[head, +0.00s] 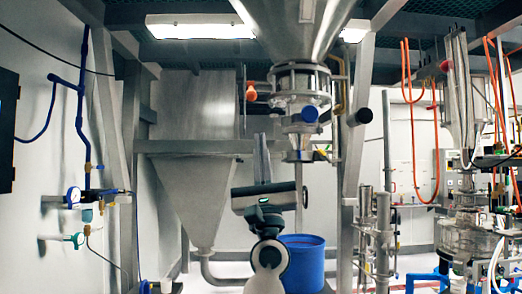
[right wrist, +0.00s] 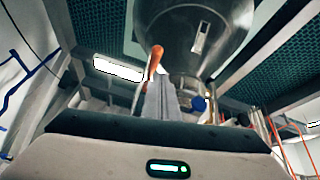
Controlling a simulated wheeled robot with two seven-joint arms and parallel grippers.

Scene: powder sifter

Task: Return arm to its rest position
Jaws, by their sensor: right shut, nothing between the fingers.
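My right gripper (head: 262,137) points upward in the middle of the head view, below and a little left of the sifter's hanging outlet (head: 299,140). Its fingers are together with nothing between them. In the right wrist view the fingers (right wrist: 161,82) rise from the gripper body. An orange handle (right wrist: 154,62) appears just beyond their tips there. An orange-red handle (head: 250,92) also shows above the fingers in the head view, apart from them in the picture. My left gripper is not in view.
A large steel hopper (head: 190,190) stands behind on the left. A blue drum (head: 303,262) is on the floor behind my right arm. Steel posts (head: 353,160) rise on the right. Blue pipes and valves (head: 78,200) line the left wall.

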